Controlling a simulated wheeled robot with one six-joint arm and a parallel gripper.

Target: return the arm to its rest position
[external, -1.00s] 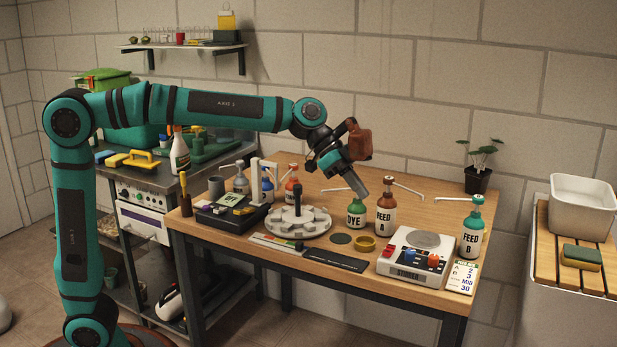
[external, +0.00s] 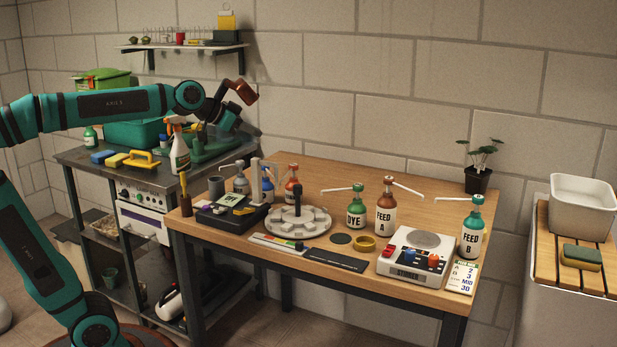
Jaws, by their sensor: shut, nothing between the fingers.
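My teal arm (external: 115,103) reaches in from the left, its upper link almost level, with the wrist over the back shelf unit. My gripper (external: 248,129) hangs at the end of the wrist, tilted down, beyond the back left corner of the wooden table (external: 330,172). It is shut and holds nothing. The fingertips are small and dark against the things behind them.
A spray bottle (external: 180,150) stands on the metal shelf unit (external: 75,155), left of my gripper. On the table are pump bottles, including DYE (external: 356,212), FEED A (external: 386,215) and FEED B (external: 472,235), and a stirrer (external: 412,262). A wall shelf (external: 190,46) is above.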

